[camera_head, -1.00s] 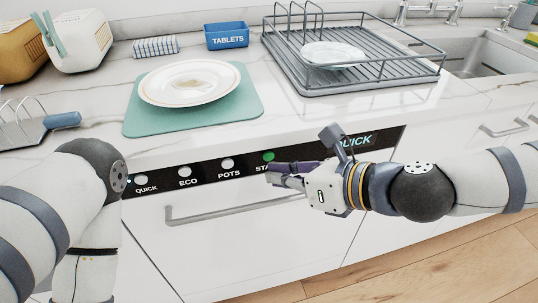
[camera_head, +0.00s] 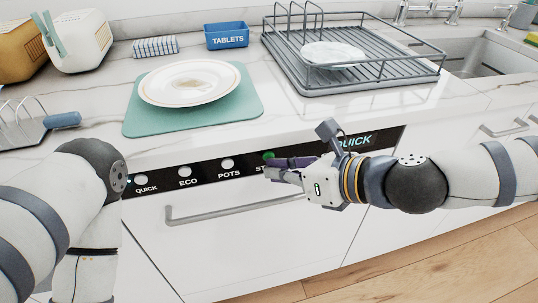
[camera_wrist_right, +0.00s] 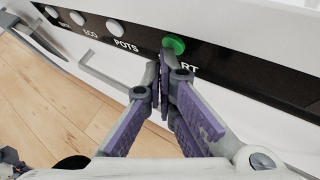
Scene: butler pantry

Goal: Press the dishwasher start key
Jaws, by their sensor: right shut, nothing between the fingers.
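The dishwasher's start key is a round green button (camera_wrist_right: 174,45) on the black control panel (camera_wrist_right: 235,73). In the head view the green key (camera_head: 268,155) shows only partly, just above my right gripper's fingers. My right gripper (camera_head: 268,168) is shut and empty, its fingertips at the panel by the key. In the right wrist view the closed fingertips (camera_wrist_right: 165,60) lie just below the green key and overlap its lower edge in the picture; I cannot tell whether they touch it. The left arm (camera_head: 80,195) shows, but its gripper is out of view.
White QUICK (camera_head: 141,180), ECO (camera_head: 185,171) and POTS (camera_head: 227,164) keys sit left of the start key. The display (camera_head: 357,140) reads QUICK. A handle bar (camera_head: 230,206) runs below the panel. A plate (camera_head: 190,83) and dish rack (camera_head: 375,88) stand on the counter above.

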